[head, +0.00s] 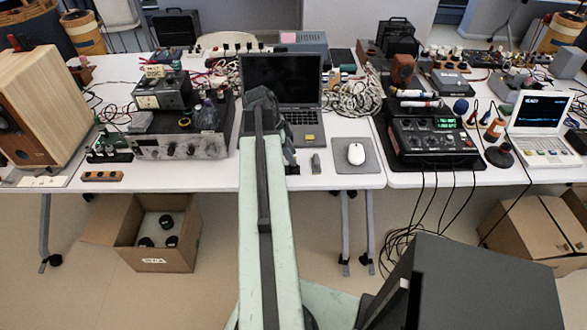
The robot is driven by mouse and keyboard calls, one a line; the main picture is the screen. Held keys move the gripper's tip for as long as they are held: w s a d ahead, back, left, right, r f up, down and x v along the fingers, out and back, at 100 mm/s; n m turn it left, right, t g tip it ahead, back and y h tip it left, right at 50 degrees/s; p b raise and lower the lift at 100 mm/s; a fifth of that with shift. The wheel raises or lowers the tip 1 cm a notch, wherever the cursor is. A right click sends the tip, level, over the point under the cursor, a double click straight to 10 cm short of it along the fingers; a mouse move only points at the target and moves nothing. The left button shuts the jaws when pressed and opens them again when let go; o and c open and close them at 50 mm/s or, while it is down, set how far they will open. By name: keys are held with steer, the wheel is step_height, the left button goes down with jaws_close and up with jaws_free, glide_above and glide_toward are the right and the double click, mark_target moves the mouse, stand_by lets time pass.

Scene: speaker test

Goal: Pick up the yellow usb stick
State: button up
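A small yellow patch (310,137) shows on the front edge of the open laptop (300,117). It is too small to tell if it is the usb stick or a label. A small grey stick-like piece (316,163) lies on the white table in front of the laptop, left of the mouse pad. My pale green arm reaches forward over the table's front edge and hides part of the laptop. My gripper (290,160) is mostly hidden behind the arm, with dark parts showing just left of the grey piece. Its fingers cannot be made out.
A white mouse (356,153) sits on a grey pad (370,162) to the right. A knobbed metal device (180,148) stands left, and a black device with cables (432,142) right. A wooden speaker (40,105) is far left. An open box (150,245) sits on the floor.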

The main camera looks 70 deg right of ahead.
steer(key=b+x, duration=0.1)
steer(key=x, duration=0.2)
steer(key=shift+w+f+b, duration=0.1)
steer(key=shift+b, duration=0.25)
jaws_close()
steer(key=shift+r, duration=0.25)
step_height(320, 180, up, 10)
steer(key=p, duration=1)
steer(key=shift+r+p, duration=0.1)
steer(key=shift+p, duration=0.25)
